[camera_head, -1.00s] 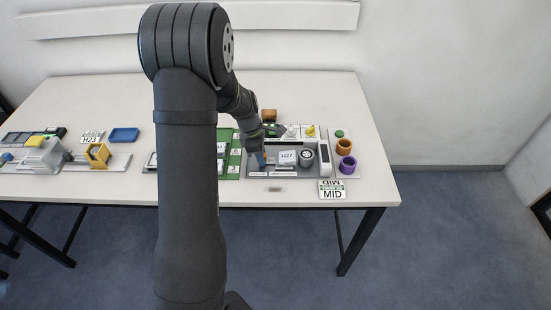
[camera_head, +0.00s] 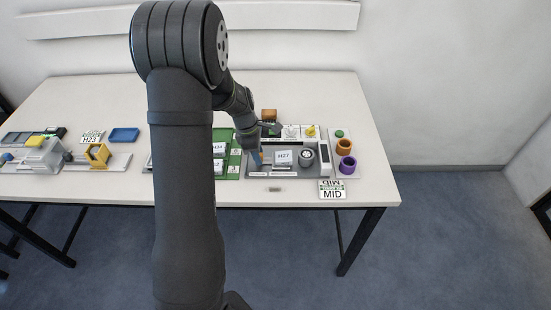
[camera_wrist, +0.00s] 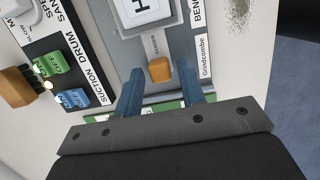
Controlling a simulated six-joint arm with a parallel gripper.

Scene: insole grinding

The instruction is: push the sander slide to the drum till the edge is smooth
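The sander slide (camera_head: 283,157), a pale block labelled H27, sits in the grey sander bench (camera_head: 300,174). A round dark and white part (camera_head: 307,157), seemingly the drum, stands just to its right. In the wrist view the slide (camera_wrist: 140,14) is at the top, with an orange knob (camera_wrist: 160,70) on its near side. My gripper (camera_wrist: 160,78) is open, its two blue fingers apart on either side of the knob, with gaps showing. In the head view my gripper (camera_head: 257,157) is at the slide's left. The insole's edge cannot be made out.
Orange (camera_head: 343,146) and purple (camera_head: 347,165) rings stand to the right. A MID card (camera_head: 332,189) lies at the front edge.

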